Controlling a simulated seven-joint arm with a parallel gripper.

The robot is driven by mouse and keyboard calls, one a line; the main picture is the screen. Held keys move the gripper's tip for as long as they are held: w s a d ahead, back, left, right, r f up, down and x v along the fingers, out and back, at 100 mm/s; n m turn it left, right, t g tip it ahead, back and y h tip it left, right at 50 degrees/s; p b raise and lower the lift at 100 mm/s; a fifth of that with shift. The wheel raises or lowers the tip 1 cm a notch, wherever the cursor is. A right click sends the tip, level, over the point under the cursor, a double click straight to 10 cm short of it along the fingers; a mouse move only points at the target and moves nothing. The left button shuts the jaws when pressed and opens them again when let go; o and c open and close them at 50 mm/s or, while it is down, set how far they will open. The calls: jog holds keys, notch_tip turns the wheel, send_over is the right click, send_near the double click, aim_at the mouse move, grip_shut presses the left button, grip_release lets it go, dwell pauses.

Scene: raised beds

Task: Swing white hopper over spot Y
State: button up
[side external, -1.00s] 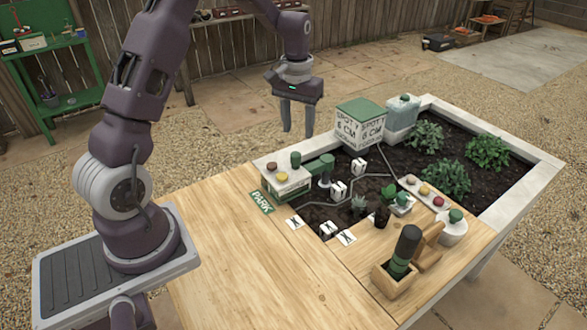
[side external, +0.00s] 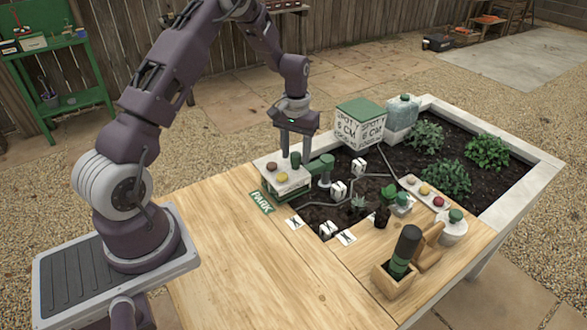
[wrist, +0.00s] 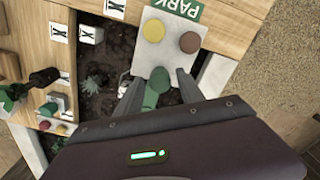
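A white box (side external: 287,180) with brown and yellow knobs and an upright green knob (side external: 295,158) stands at the bed's near left corner. A green arm (side external: 320,164) reaches from it over the soil, with a pale part (side external: 325,179) hanging at its end, likely the white hopper. My gripper (side external: 295,156) points down over the box. In the wrist view its open fingers (wrist: 160,76) straddle the green knob (wrist: 158,80), with gaps visible. Which marker in the soil is spot Y is unclear.
A green PARK sign (side external: 261,202) lies by the box. Small white marked blocks (side external: 338,190) and X cards (side external: 346,238) lie around the soil. Plants, a knobbed strip (side external: 424,193) and a wooden tool holder (side external: 397,282) stand to the right. The wooden tabletop's front left is clear.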

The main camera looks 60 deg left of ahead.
aim_at(305, 174)
jog(key=c, duration=0.6)
jog(key=shift+w+d, duration=0.1)
jog(key=shift+d, duration=0.85)
jog(key=shift+w+d, duration=0.2)
jog(key=shift+d, duration=0.65)
jog(key=shift+w+d, duration=0.35)
jog(key=shift+d, duration=0.6)
